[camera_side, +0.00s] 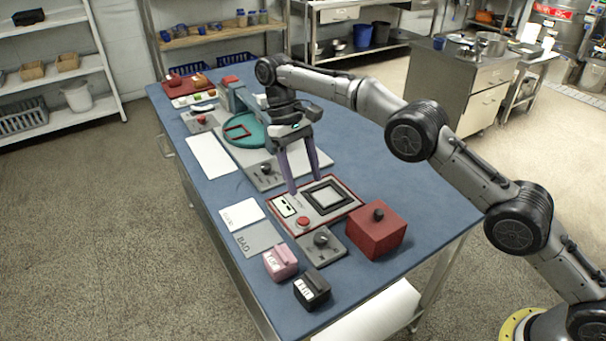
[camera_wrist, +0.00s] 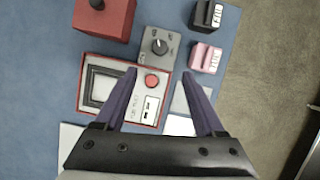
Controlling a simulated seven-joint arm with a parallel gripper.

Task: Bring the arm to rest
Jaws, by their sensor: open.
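My gripper (camera_side: 303,190) hangs fingers down above the blue table (camera_side: 393,150). In the wrist view, my gripper (camera_wrist: 160,72) has its two purple fingers spread with nothing between them. The panel (camera_wrist: 86,118) and red button (camera_wrist: 151,82) also show in the wrist view, where the left finger covers part of the panel. I cannot tell the exact height of the fingertips above the panel.
A red box with a black knob (camera_side: 376,232), a grey dial unit (camera_side: 321,243), a pink block (camera_side: 280,262) and a black block (camera_side: 312,290) stand nearby. White and grey cards (camera_side: 258,238) lie left of the panel. A teal round dish (camera_side: 245,131) stands behind my gripper.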

